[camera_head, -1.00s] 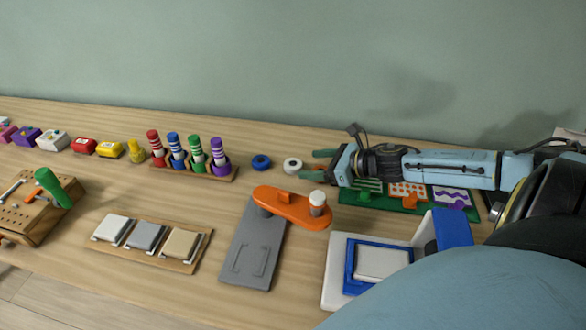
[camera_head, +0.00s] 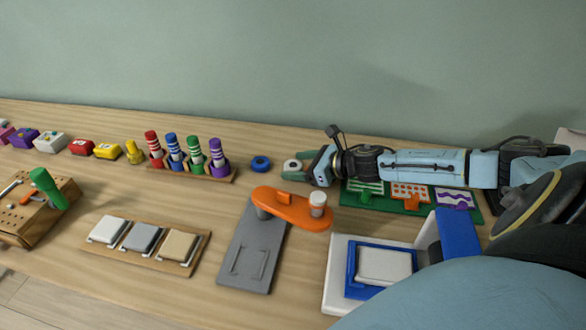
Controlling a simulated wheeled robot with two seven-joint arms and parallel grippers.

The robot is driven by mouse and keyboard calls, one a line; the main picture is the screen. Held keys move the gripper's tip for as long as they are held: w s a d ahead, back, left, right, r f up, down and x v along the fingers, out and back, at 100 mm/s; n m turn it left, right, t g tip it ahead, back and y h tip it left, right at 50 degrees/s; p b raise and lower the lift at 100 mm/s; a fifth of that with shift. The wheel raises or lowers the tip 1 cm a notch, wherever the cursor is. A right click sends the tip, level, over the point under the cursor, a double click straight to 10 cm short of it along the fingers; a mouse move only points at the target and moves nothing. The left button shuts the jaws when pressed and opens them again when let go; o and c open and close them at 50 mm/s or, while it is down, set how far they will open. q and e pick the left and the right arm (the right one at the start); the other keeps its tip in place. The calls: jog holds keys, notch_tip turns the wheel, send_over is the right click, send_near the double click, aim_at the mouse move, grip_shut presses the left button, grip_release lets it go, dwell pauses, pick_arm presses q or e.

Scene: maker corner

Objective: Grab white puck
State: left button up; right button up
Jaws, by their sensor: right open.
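The white puck (camera_head: 292,166) is a small white ring with a dark centre, lying on the wooden table near the back. My right gripper (camera_head: 295,166) comes in from the right with its green-tipped fingers spread. One finger is on the far side of the puck and one on the near side, so the puck sits between them. I cannot tell whether the fingers touch it. My left gripper is not in view.
A blue puck (camera_head: 261,164) lies just left of the white one. An orange arm (camera_head: 290,207) on a grey plate (camera_head: 243,270) stands in front. A rack (camera_head: 205,174) of coloured striped pegs is further left. A green board (camera_head: 350,198) lies under my right arm.

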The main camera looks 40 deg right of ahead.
jog(key=shift+w+a+f, duration=0.1)
jog(key=shift+w, duration=0.05)
jog(key=c, duration=1.1)
jog(key=shift+o, duration=0.2)
